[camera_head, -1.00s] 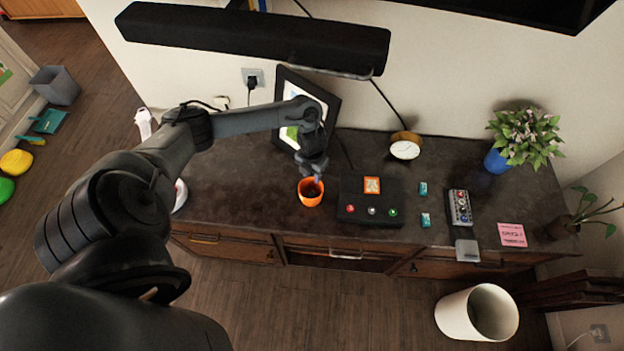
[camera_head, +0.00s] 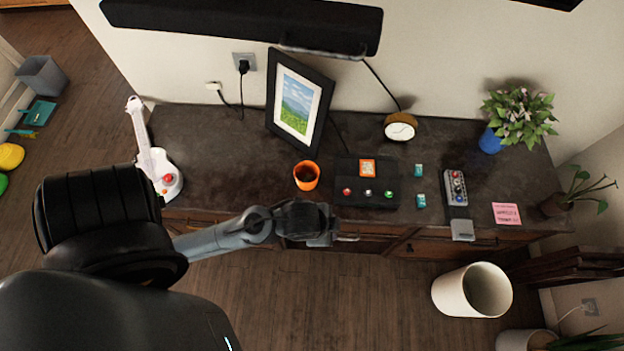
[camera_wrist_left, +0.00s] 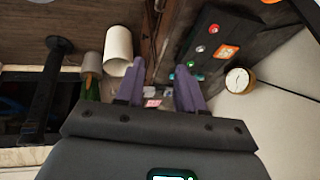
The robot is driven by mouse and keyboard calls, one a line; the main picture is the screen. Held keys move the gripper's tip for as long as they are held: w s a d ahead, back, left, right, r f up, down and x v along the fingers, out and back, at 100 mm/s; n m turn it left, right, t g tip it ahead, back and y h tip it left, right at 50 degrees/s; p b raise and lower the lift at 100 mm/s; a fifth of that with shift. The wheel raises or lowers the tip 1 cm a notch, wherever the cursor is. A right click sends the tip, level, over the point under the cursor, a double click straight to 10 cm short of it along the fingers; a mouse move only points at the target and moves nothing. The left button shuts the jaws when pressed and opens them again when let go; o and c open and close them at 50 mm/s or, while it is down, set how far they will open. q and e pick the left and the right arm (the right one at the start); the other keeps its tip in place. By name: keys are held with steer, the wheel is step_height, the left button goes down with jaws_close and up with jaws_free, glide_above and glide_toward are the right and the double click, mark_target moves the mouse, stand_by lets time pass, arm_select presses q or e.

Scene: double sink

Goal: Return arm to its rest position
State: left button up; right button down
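My left arm comes in from the left in the head view, and its gripper (camera_head: 325,232) hangs in front of the cabinet's front edge, apart from the things on top. In the left wrist view the two purple-grey fingers (camera_wrist_left: 160,80) stand apart with nothing held between them. My right gripper is in neither view.
On the dark cabinet top (camera_head: 225,160) stand an orange cup (camera_head: 306,176), a black button box (camera_head: 345,172), a picture frame (camera_head: 272,100), a clock (camera_head: 400,132) and a toy guitar (camera_head: 155,165). A white bin (camera_head: 450,290) stands on the floor (camera_head: 330,300).

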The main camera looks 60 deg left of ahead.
arm_select(q)
steer(key=s+n, duration=0.1)
steer(key=s+a+r+n, duration=0.1)
steer(key=s+n, duration=0.1)
steer(key=s+n+g, duration=0.1)
steer(key=shift+s+a+r+n, duration=0.2)
steer(key=shift+s+r+n, duration=0.1)
steer(key=shift+r, duration=0.1)
steer(key=shift+w+r, duration=0.1)
